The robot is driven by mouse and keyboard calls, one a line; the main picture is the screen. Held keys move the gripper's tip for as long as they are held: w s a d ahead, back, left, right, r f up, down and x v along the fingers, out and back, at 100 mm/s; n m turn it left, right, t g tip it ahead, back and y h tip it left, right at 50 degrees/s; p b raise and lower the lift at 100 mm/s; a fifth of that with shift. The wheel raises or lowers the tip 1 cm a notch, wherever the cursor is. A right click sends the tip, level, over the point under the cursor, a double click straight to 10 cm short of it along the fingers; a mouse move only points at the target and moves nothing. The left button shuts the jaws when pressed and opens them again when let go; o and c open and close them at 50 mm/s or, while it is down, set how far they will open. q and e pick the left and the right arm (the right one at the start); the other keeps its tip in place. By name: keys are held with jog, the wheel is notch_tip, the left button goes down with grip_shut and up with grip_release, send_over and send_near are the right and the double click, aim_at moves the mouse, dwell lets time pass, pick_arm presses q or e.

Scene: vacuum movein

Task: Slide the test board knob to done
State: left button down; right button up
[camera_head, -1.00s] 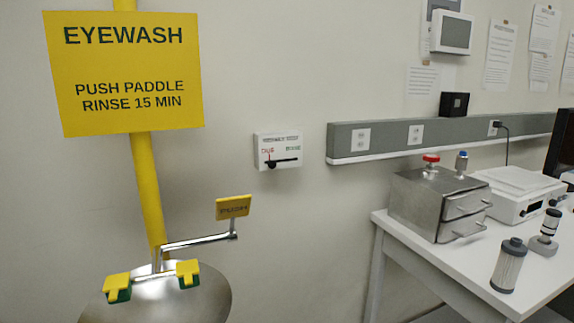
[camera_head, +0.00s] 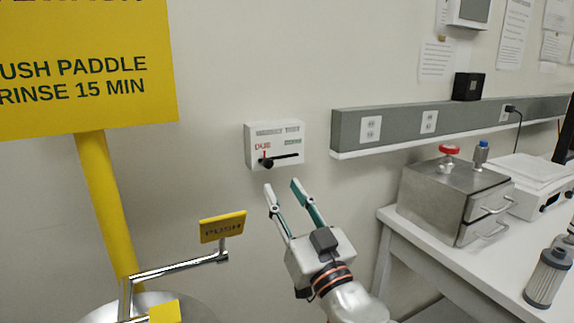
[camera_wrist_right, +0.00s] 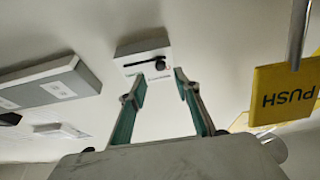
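The test board (camera_head: 275,146) is a small white box on the wall in the head view. It has a dark horizontal slot, red "DUE" lettering on the left and green lettering on the right. The black knob (camera_head: 266,162) sits at the slot's left end, under the red word. My right gripper (camera_head: 282,185) is open and empty, just below the board and apart from it. In the right wrist view the board (camera_wrist_right: 143,63) lies beyond the two open fingers (camera_wrist_right: 153,82), with the knob (camera_wrist_right: 160,65) between their lines. My left gripper is not in view.
The yellow eyewash sign (camera_head: 80,75), its pole and the PUSH paddle (camera_head: 223,227) stand to the left, the paddle close to my right arm. A grey outlet rail (camera_head: 400,124) runs along the wall at right. A metal box (camera_head: 455,200) stands on the white table (camera_head: 400,221).

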aim_at(270, 164)
jog(key=x, duration=0.4)
jog(key=p+x, duration=0.1)
jog(key=x, duration=0.1)
jog(key=shift+s+r, duration=0.1)
jog(key=shift+r, duration=0.2)
jog(key=shift+x, duration=0.85)
jog(key=shift+f, duration=0.1)
grip_shut()
